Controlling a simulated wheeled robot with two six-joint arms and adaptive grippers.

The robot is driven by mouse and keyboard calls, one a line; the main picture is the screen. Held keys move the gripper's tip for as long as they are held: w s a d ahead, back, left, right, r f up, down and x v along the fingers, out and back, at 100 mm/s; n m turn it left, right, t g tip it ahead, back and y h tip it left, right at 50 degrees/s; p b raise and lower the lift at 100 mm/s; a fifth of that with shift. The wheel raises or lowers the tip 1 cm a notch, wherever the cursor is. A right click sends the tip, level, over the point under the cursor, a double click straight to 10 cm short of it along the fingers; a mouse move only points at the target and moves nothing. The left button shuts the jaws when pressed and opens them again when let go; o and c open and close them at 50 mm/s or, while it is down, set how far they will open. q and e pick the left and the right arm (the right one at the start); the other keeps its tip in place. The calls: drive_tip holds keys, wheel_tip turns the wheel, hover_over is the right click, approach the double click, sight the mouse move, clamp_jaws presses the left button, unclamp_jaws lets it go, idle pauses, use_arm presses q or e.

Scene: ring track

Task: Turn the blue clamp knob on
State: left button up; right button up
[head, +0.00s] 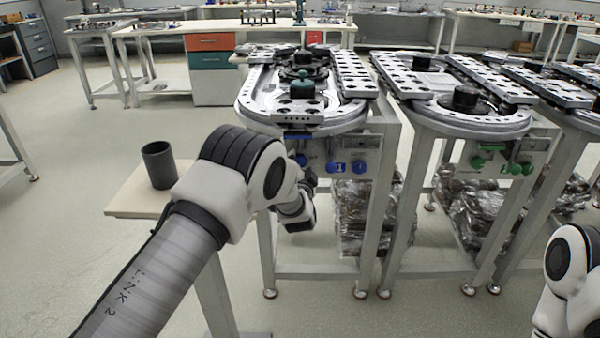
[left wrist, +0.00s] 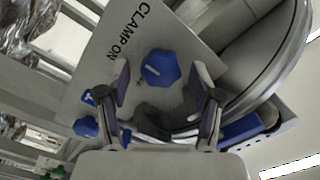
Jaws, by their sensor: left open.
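The blue clamp knob (left wrist: 160,67) sits on a light panel below the printed words CLAMP ON in the left wrist view. My left gripper (left wrist: 160,88) is open, one finger on either side of the knob in that view. I cannot tell if either finger touches it. In the head view my left gripper (head: 303,172) is mostly hidden behind my arm, at the left end of the front panel. A blue knob (head: 301,159) shows partly there. My right gripper is out of view; only part of that arm shows at the right edge.
More blue knobs (head: 337,168) sit to the right on the same panel, below the ring track (head: 300,124). A neighbouring track has green knobs (head: 478,162). A dark cup (head: 159,165) stands on a small side table (head: 130,205) at left. Wrapped bundles (head: 362,215) lie beneath.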

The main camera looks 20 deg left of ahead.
use_arm(q)
drive_tip(key=v, duration=1.1)
drive_tip(key=shift+s, duration=0.2)
drive_tip(key=shift+d, duration=0.1)
